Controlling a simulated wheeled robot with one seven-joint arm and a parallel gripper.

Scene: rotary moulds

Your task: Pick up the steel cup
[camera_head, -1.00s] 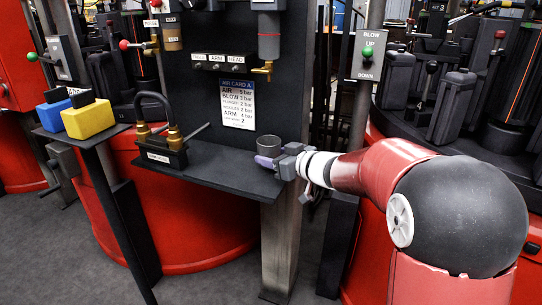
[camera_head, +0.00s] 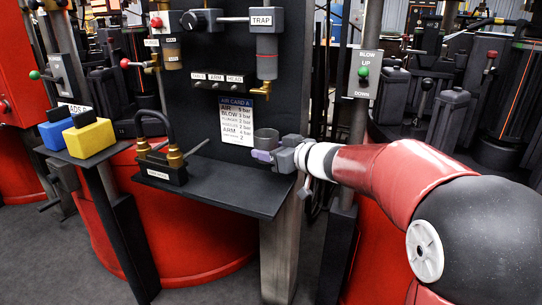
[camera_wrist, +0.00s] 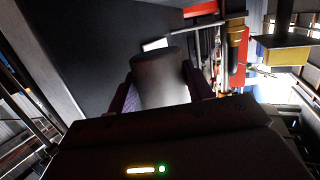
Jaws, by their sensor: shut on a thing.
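The steel cup (camera_head: 266,138) is a small dull grey cylinder, upright, in front of the dark panel beside the air card. My gripper (camera_head: 264,155) reaches in from the right and is shut on the cup. Cup and gripper are raised above the right end of the dark shelf (camera_head: 232,194). In the wrist view the cup (camera_wrist: 160,78) stands between the two purple-padded fingers (camera_wrist: 162,96), and its lower part is hidden behind my gripper body.
A black block with a hose loop and brass fittings (camera_head: 162,170) sits on the shelf's left. Yellow (camera_head: 88,136) and blue (camera_head: 54,128) blocks stand further left. The panel (camera_head: 215,70) rises close behind the cup. A BLOW lever box (camera_head: 365,74) stands right.

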